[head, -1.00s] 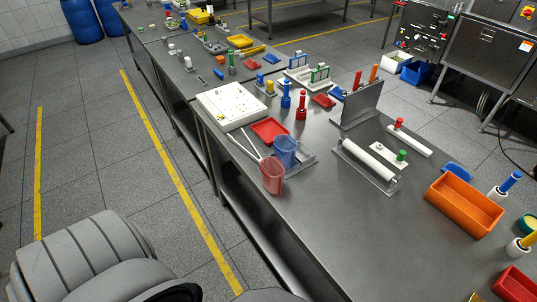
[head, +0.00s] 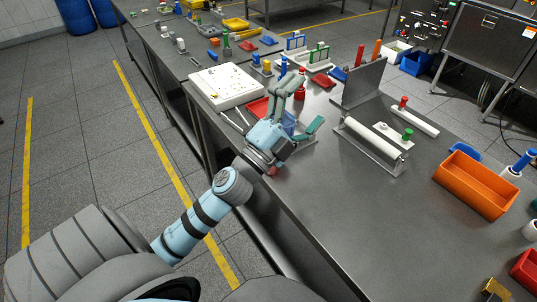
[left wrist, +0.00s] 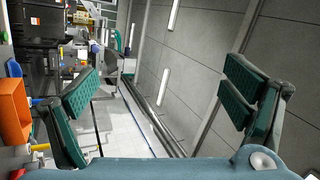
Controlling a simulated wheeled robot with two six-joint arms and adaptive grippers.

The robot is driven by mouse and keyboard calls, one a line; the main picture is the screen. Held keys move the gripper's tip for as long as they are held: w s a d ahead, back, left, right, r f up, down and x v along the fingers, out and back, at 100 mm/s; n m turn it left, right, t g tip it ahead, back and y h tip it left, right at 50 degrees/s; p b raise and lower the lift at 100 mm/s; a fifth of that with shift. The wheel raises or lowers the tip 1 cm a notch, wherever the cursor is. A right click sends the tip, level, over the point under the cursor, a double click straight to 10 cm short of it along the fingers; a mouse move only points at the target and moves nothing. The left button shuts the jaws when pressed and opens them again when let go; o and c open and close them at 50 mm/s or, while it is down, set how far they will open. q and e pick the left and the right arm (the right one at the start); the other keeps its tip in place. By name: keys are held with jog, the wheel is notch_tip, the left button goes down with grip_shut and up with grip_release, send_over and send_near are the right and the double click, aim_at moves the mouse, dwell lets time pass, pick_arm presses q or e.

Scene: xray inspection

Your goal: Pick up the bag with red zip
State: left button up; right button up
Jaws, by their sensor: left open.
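I cannot make out a bag with a red zip for certain. A small part of a translucent red pouch-like thing (head: 272,170) shows at the table's left edge, mostly hidden behind my left wrist. A translucent blue one (head: 288,122) is partly hidden behind my left gripper (head: 306,106). This gripper is open and empty over that spot, its green-padded fingers spread wide. In the left wrist view the open fingers (left wrist: 162,98) have nothing between them; that camera looks sideways across the room. My right gripper is not in view.
The steel table (head: 310,205) has free room at its front middle. A white roller (head: 375,138) on a stand, an orange bin (head: 473,185) and a metal plate (head: 363,82) stand to the right. A white board (head: 225,88) and a red tray (head: 257,107) lie beyond my gripper.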

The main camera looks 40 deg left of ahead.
pick_arm(q)
jog(key=d+r+m+g+h, duration=0.1)
jog(key=d+m+g+h, duration=0.5)
jog(key=m, duration=0.5)
jog(key=d+m+g+h, duration=0.45)
jog(key=m+h, duration=0.25)
jog(key=m, duration=0.3)
jog(key=a+f+m+g+y, duration=0.4)
jog(key=a+f+g+y, duration=0.2)
jog(key=a+f+y, duration=0.4)
jog(key=s+a+n+g+y, duration=0.25)
jog(key=a+y, duration=0.25)
jog(key=a, duration=0.9)
jog(key=shift+m, duration=0.55)
jog(key=x, duration=0.4)
jog(key=b+x, duration=0.1)
jog(key=x, duration=0.9)
jog(key=shift+s+d, duration=0.1)
jog(key=shift+d, duration=0.3)
jog(key=c, duration=1.2)
jog(key=shift+r, duration=0.15)
